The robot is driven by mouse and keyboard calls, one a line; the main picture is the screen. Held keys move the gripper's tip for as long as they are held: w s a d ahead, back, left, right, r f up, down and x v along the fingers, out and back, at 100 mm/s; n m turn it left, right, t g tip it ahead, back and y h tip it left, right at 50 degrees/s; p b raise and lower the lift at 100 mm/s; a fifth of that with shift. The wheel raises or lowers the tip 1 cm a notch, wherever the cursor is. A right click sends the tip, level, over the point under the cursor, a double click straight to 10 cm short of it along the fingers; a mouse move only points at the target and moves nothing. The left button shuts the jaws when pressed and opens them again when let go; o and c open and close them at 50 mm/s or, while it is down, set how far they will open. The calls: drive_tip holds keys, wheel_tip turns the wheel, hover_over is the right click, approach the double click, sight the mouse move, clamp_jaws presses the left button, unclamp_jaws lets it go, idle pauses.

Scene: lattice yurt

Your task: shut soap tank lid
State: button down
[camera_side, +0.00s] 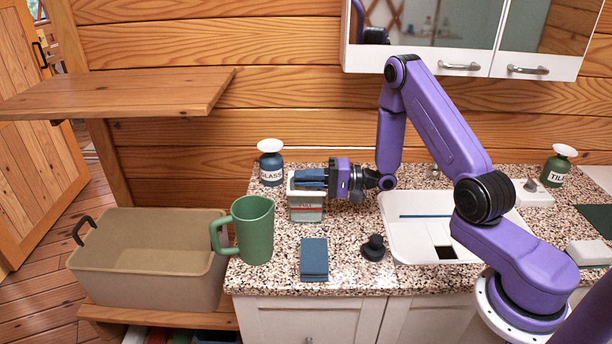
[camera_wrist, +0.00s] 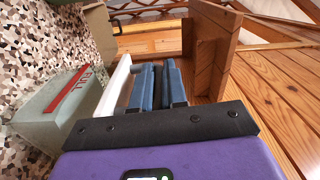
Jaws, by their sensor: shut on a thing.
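The soap tank (camera_side: 305,213) is a small grey-green box with a red line, standing on the counter's left part. In the wrist view the tank (camera_wrist: 50,112) shows the word FULL beside its red line. Its pale lid (camera_wrist: 116,84) stands up from the tank's edge, close beside my fingers. My gripper (camera_side: 312,179) is over the tank, reaching in from the right. In the wrist view my gripper (camera_wrist: 158,85) has its blue fingers close together, shut on a thin part of the lid, which they mostly hide.
A green mug (camera_side: 253,230) stands left of the tank, with a blue bottle (camera_side: 271,165) behind. A folded blue cloth (camera_side: 314,259) and a black knob-shaped object (camera_side: 374,248) lie in front. A sink (camera_side: 410,240) is at right, a beige bin (camera_side: 150,285) at left.

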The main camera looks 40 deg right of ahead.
drive_tip(key=shift+d+f, duration=0.15)
drive_tip(key=c, duration=1.4)
unclamp_jaws()
drive_tip(key=shift+c, duration=0.2)
drive_tip(key=v, duration=1.7)
drive_tip(key=shift+s, duration=0.25)
drive_tip(key=shift+d, duration=0.1)
